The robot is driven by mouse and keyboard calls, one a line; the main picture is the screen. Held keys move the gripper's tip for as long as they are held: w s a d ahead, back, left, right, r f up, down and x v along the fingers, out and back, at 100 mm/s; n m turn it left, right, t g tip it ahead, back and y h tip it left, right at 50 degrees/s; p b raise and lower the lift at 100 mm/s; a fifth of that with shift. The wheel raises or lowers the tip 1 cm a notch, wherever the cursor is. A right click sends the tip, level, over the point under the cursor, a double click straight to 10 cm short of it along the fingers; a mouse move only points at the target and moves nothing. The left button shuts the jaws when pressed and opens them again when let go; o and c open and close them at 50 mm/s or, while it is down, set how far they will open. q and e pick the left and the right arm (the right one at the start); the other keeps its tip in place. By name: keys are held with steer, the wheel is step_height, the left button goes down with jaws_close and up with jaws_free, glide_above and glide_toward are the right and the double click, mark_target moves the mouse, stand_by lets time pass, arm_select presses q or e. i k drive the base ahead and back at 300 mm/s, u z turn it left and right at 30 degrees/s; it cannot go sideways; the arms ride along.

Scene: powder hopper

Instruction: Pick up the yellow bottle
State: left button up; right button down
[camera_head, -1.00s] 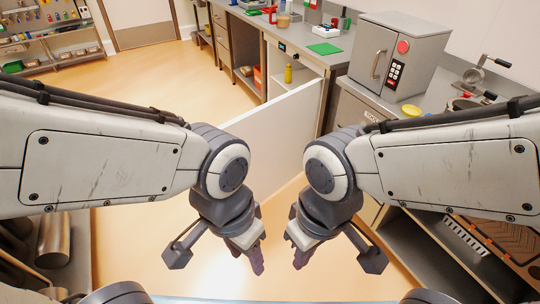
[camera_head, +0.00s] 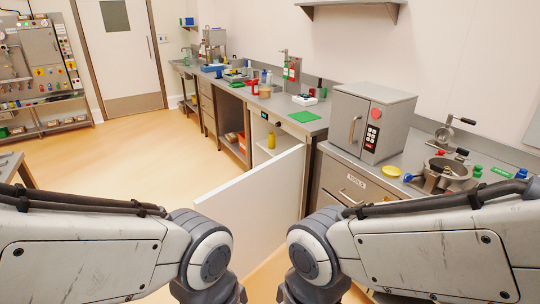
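The yellow bottle (camera_head: 271,140) stands upright inside an open cabinet under the back counter, near the middle of the head view. The white cabinet door (camera_head: 262,193) is swung open toward me and stands in front and to the left of the bottle's compartment. Both my arms come in low, and their grippers are below the bottom edge of the picture. Nothing shows of what the fingers hold. The bottle is well beyond my arms, untouched.
A steel oven-like box (camera_head: 366,122) stands on the right counter beside a metal hopper (camera_head: 442,175) and a yellow lid (camera_head: 391,171). A green mat (camera_head: 304,117) lies on the back counter. Open floor (camera_head: 160,165) lies to the left. A tool rack (camera_head: 38,75) stands far left.

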mark_target(271, 140)
steer(key=z, duration=0.4)
steer(key=k, duration=0.45)
steer(key=z, duration=0.25)
steer(key=i, duration=0.4)
steer(key=u, duration=1.25)
steer(key=i, duration=1.35)
steer(key=u, duration=0.85)
steer(key=i, duration=2)
steer(key=z, duration=0.35)
steer(key=i, duration=1.8)
steer(key=z, duration=1.5)
steer(key=i, duration=1.05)
steer(key=z, duration=0.55)
steer(key=i, duration=0.4)
